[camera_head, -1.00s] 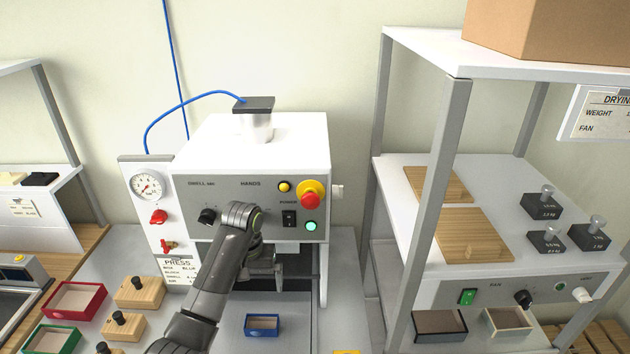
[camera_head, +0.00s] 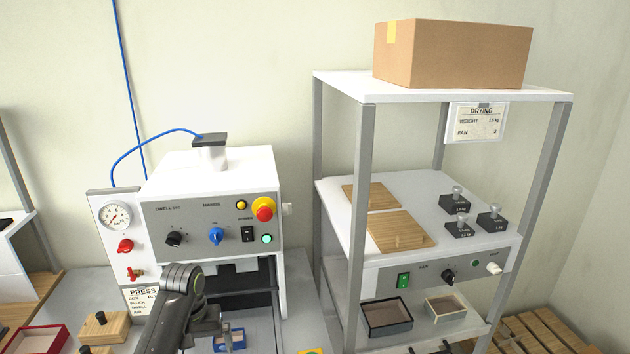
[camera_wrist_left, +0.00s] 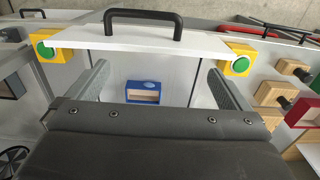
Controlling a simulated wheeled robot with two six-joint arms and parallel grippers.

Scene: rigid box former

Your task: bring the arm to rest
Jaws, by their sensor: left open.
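My left arm (camera_head: 174,308) comes in at the bottom of the head view, in front of the press. Its gripper (camera_wrist_left: 156,72) is open in the left wrist view, with one finger at each side and nothing between the fingers touching them. A small blue box (camera_wrist_left: 143,92) shows beyond the gap between the fingers, apart from them. In the head view the blue box (camera_head: 232,341) sits on the grey surface before the press, partly hidden by my arm. My right gripper is not in view.
The press (camera_head: 212,222) has a gauge panel (camera_head: 116,231) on its left. The drying rack (camera_head: 364,190) stands to the right, with boards, weights and two trays. A red box (camera_head: 36,341) and wooden blocks (camera_head: 104,328) lie at lower left. Green buttons (camera_wrist_left: 238,64) flank a handled white plate (camera_wrist_left: 190,42).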

